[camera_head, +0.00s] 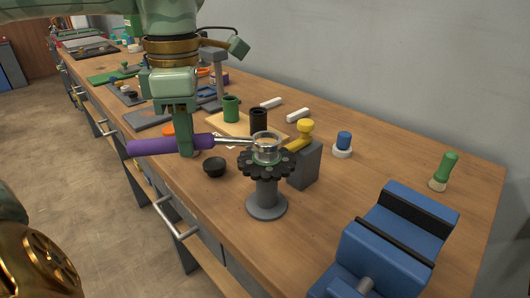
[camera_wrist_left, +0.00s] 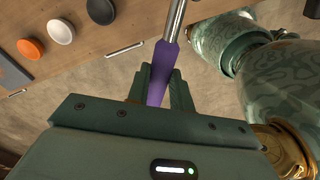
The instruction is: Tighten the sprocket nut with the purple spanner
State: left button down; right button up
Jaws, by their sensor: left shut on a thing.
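The purple spanner (camera_head: 150,146) lies about level in the head view, its bright metal ring end at the sprocket's centre. My left gripper (camera_head: 186,148) points down and is shut on its purple handle; in the left wrist view the handle (camera_wrist_left: 157,88) sits between the fingers. The black toothed sprocket (camera_head: 284,165) lies flat on top of a grey round-footed stand (camera_head: 267,197). The ring end is at the nut's place, just above the sprocket; the nut is mostly hidden, and I cannot tell how fully the ring sits around it. My right gripper is not in view.
A grey block with a yellow knob (camera_head: 305,127) stands close right of the sprocket. A blue vise (camera_head: 385,245) is at front right. Green and black cups (camera_head: 258,121) stand behind. The bench front edge runs below the spanner handle.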

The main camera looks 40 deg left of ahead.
pick_arm(q)
jog(key=shift+r+p, duration=0.35)
jog(key=shift+r, duration=0.25)
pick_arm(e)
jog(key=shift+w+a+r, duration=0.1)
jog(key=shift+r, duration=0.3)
pick_arm(q)
notch_tip(320, 180, up, 4)
jog(key=p, duration=0.3)
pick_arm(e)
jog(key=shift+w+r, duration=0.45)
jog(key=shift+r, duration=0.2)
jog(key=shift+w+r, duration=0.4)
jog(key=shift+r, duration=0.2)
pick_arm(q)
jog(key=shift+f, duration=0.1)
